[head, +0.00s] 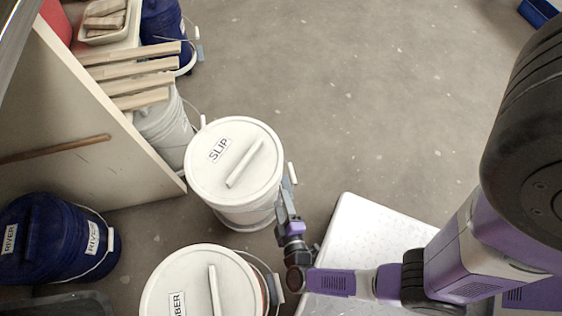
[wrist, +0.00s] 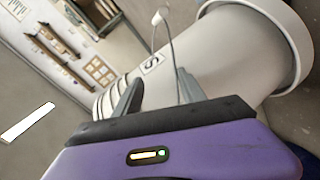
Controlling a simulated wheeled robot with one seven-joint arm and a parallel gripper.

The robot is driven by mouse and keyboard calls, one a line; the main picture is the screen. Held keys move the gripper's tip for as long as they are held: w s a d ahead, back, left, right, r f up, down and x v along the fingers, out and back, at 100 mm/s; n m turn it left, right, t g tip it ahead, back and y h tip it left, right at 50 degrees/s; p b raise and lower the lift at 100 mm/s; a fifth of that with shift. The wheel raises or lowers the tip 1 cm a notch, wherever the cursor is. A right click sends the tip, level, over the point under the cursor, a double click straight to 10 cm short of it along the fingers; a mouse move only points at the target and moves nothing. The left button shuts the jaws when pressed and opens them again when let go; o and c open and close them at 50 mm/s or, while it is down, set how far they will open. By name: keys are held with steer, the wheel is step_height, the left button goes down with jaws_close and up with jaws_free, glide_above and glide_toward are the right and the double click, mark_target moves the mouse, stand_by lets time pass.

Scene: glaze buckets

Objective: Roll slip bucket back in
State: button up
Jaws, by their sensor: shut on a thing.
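The slip bucket (head: 236,170) is white and upright on the floor, with a lidded top marked SLIP and a pale bar on the lid. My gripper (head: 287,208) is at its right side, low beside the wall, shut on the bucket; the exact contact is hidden. In the wrist view the bucket (wrist: 225,50) fills the upper right, tilted by the camera's angle. There my gripper's fingers (wrist: 158,90) stand either side of a gap, with the thin wire handle (wrist: 172,48) running down close to the right finger.
A white lidded bucket (head: 195,290) stands just in front. A dark blue RIVER bucket (head: 48,238) is at the left. Behind a cream panel (head: 75,110), a pale bucket (head: 163,128) bears wooden slats (head: 130,68).

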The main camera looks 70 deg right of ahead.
steer(key=shift+f+v, duration=0.2)
steer(key=shift+v, duration=0.7)
steer(key=shift+f, duration=0.1)
